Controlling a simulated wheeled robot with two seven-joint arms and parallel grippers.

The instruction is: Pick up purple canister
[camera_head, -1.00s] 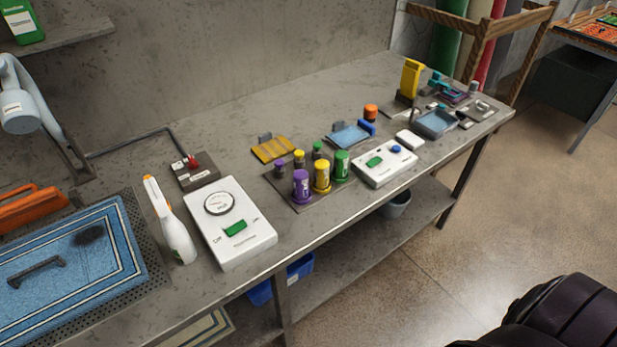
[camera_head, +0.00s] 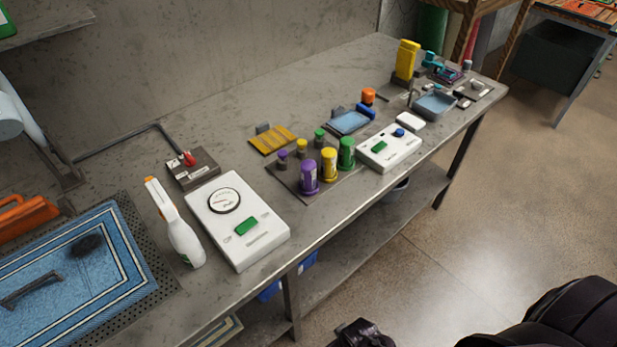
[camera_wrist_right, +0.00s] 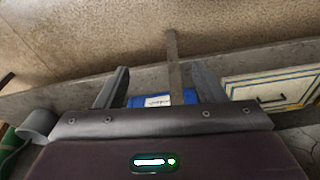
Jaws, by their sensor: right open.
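The purple canister (camera_head: 309,178) stands upright on a flat dark board (camera_head: 281,178) on the workbench, at the left of a front row beside a yellow canister (camera_head: 329,165) and a green canister (camera_head: 347,153). My left gripper is in neither view.
A white device with a gauge and green button (camera_head: 237,221) and a spray bottle (camera_head: 176,222) stand left of the canisters. A white box with buttons (camera_head: 390,149) is to their right. The bench's front edge (camera_head: 345,216) runs just before them.

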